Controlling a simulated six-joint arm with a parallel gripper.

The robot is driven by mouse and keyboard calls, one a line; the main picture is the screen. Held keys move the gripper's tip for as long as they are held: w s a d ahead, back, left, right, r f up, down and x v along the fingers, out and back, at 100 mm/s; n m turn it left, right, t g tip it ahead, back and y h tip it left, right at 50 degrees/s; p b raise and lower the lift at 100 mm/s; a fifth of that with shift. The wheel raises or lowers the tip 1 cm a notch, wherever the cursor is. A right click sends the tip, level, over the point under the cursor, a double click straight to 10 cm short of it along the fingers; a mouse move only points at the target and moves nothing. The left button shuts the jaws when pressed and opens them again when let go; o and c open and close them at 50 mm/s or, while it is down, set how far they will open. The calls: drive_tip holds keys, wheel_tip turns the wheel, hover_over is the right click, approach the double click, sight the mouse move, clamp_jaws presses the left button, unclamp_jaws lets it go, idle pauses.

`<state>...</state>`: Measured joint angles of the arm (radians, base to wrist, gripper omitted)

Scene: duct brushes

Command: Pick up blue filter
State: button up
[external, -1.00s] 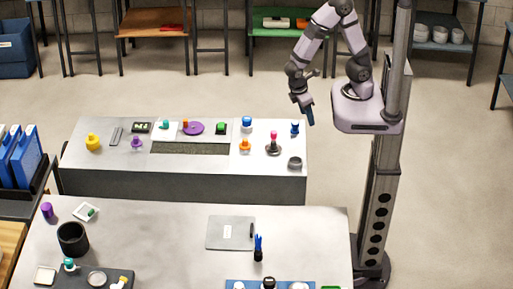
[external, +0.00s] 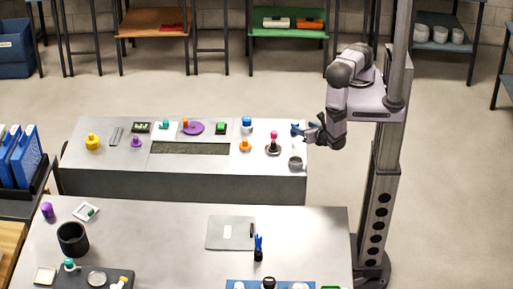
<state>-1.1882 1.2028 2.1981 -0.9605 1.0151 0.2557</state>
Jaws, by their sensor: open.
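A small blue piece (external: 295,129), which may be the blue filter, stands near the right end of the back bench. My gripper (external: 306,132) is open, at that bench's right edge, right beside this piece and partly overlapping it in the picture. I cannot tell whether the jaws touch it or are around it. Another small piece with a blue top and pale base (external: 247,123) stands farther left on the same bench.
The back bench (external: 85,160) also holds a grey ring (external: 296,163), a pink-topped piece (external: 273,145), an orange piece (external: 244,145) and a purple disc (external: 193,128). A front table (external: 170,235) carries a black cup (external: 73,238) and a blue upright item (external: 258,247).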

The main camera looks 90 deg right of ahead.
sight(295, 122)
drive_tip(key=shift+b+x, duration=0.4)
drive_tip(key=shift+x, duration=0.6)
drive_tip(key=shift+w+b+x, duration=0.2)
drive_tip(key=shift+b+x, duration=0.25)
drive_tip(key=shift+x, duration=0.9)
drive_tip(key=shift+w+b+x, duration=0.2)
drive_tip(key=shift+b+x, duration=0.2)
drive_tip(key=shift+x, duration=0.95)
drive_tip(key=shift+a+r, duration=0.15)
drive_tip(key=c, duration=1.1)
